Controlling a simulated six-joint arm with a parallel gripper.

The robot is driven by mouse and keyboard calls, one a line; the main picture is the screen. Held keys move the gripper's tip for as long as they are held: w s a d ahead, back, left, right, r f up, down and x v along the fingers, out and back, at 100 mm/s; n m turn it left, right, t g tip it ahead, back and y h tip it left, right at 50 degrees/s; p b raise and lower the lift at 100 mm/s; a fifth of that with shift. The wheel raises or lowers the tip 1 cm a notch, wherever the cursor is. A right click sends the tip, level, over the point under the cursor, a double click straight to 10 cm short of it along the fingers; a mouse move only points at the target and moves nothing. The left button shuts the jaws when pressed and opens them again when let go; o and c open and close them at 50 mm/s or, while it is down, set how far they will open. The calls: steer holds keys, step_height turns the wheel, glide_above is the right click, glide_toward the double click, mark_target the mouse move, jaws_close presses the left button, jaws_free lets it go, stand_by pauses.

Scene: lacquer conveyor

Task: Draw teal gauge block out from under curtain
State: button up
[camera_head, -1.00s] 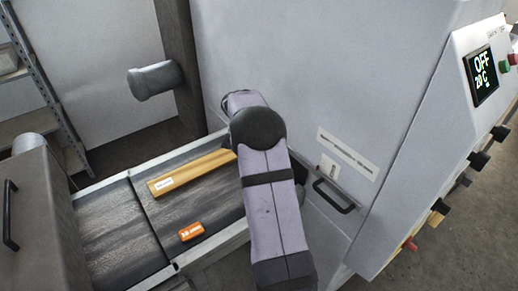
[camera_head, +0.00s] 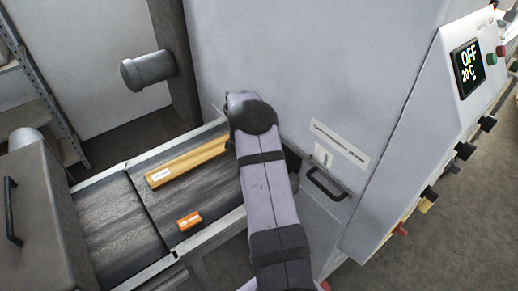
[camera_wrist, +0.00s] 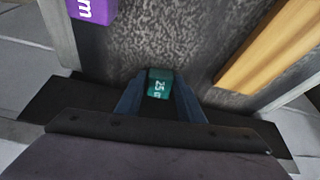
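The teal gauge block (camera_wrist: 159,84) shows in the wrist view on the dark belt, its printed face with "25" towards the camera. My gripper (camera_wrist: 160,88) has one finger on each side of it, with no clear gap, and looks shut on it. In the head view my arm hides the gripper and the teal block. I cannot make out the curtain in either view.
A wooden bar (camera_head: 188,162) lies along the belt (camera_head: 190,190) and also shows in the wrist view (camera_wrist: 270,45). An orange block (camera_head: 189,219) lies nearer the front rail. A purple block (camera_wrist: 92,10) is at the wrist view's upper left. The machine housing (camera_head: 290,70) stands behind my arm.

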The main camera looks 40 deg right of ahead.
steer(key=c, duration=0.5)
steer(key=shift+c, duration=0.2)
steer(key=shift+a, duration=0.1)
steer(key=shift+a+b, duration=1.65)
steer(key=shift+a, duration=1.65)
steer(key=shift+a, duration=0.1)
steer(key=o, duration=1.2)
steer(key=shift+c, duration=0.2)
steer(key=b+v, duration=0.2)
steer(key=v, duration=0.5)
steer(key=shift+r+b, duration=0.15)
steer(key=shift+b, duration=0.15)
